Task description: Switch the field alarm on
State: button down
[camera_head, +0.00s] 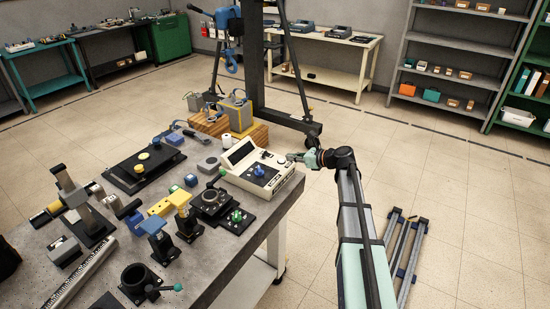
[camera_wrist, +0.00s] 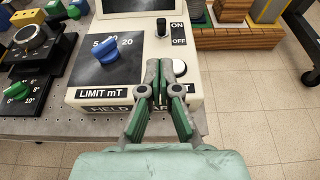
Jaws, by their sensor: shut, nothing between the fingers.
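The field alarm is a cream console (camera_head: 235,177) at the right end of the bench, with a tilted dark screen. In the wrist view its front label (camera_wrist: 108,107) is partly hidden by my fingers. A small dark toggle switch (camera_wrist: 161,27) stands beside the ON and OFF labels; I cannot tell which way it is set. A blue knob (camera_wrist: 104,50) sits on the LIMIT mT dial, and a white round button (camera_wrist: 179,67) lies below OFF. My gripper (camera_wrist: 158,83) is shut and empty, over the console's front edge, left of the white button. It also shows at the console's right side in the head view (camera_head: 294,158).
A black plate with a green knob (camera_wrist: 18,90) stands left of the console. Wooden blocks (camera_wrist: 235,37) lie beyond it. The bench (camera_head: 200,291) holds several other fixtures.

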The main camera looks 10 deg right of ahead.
aim_at(272, 162)
jog(key=p+x, duration=0.2)
jog(key=x, duration=0.6)
jog(key=shift+w+a, duration=0.2)
jog(key=shift+w, duration=0.05)
jog(key=shift+w+a+f+p, duration=0.35)
jog(key=shift+a, duration=0.1)
jog(key=shift+a+r, duration=0.1)
